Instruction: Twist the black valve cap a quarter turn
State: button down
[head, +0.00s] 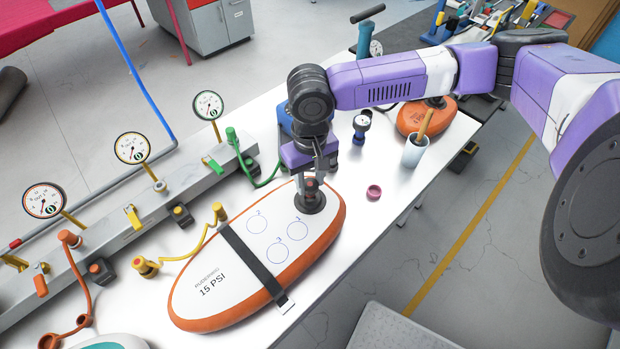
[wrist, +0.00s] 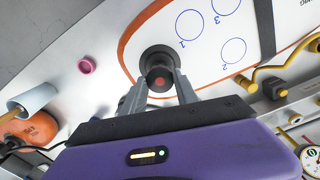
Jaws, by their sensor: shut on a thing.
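The black valve cap (wrist: 160,72) sits at the far end of the white-topped, orange-edged inflatable board (head: 205,290). My gripper (head: 312,180) points down over it, with its fingers closed around the cap. In the wrist view my gripper (wrist: 160,98) has one grey finger on each side of the cap. A red spot shows at the cap's middle. The black round base (head: 311,203) around the cap lies on the board. The fingers hide part of the cap, and its turn angle cannot be told.
A black strap (head: 252,262) crosses the board. A pink ring (head: 374,191) and a grey-white cup (head: 414,150) stand to the right on the white table (head: 385,215). Pressure gauges (head: 131,148) and a yellow hose (head: 186,257) are at the left. A second orange board (head: 411,117) lies behind.

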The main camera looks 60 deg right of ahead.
aim_at(310, 184)
jog(key=shift+r, duration=0.45)
jog(key=shift+r+p, duration=0.7)
jog(key=shift+r, duration=1.25)
